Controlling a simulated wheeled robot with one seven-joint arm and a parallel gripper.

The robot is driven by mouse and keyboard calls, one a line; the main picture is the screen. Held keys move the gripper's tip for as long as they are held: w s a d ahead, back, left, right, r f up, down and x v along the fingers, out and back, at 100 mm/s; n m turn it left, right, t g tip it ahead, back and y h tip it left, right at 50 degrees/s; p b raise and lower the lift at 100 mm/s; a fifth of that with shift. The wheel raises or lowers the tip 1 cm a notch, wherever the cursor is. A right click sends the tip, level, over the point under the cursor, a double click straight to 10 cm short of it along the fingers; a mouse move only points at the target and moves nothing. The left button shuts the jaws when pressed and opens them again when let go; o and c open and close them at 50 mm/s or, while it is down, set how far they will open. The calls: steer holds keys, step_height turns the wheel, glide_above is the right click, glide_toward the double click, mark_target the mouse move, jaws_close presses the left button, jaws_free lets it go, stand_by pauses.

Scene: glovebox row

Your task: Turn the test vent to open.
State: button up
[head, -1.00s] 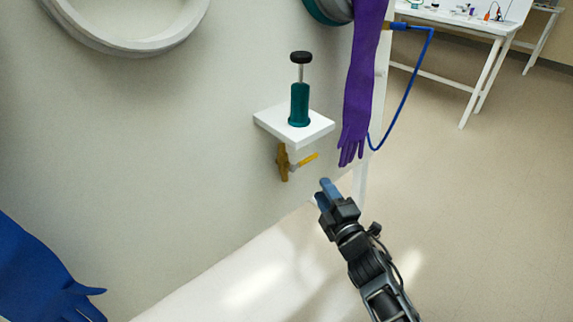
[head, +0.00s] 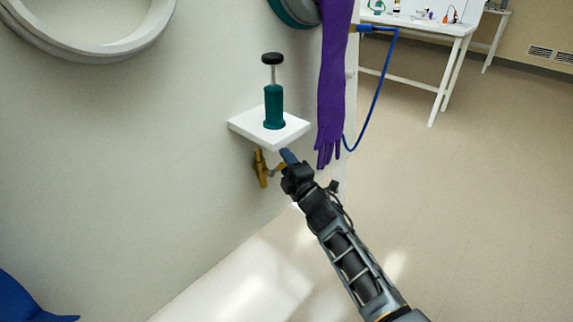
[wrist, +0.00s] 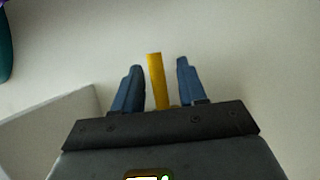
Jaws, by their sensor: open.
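The test vent is a brass valve (head: 261,168) on the pale wall, under a small white shelf. Its yellow lever handle (wrist: 156,80) stands between the two blue fingers of my gripper (wrist: 155,86) in the wrist view, with a gap on each side. My gripper also shows in the head view (head: 286,160), just right of the valve and below the shelf's front edge. It is open.
The white shelf (head: 245,125) carries a teal cylinder with a black knob (head: 273,105), close above my gripper. A purple glove (head: 332,90) hangs just right, with a blue hose (head: 378,95) beyond. A blue glove (head: 30,300) is lower left. Open floor lies right.

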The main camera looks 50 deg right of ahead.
steer(key=shift+c, duration=0.4)
jaws_close()
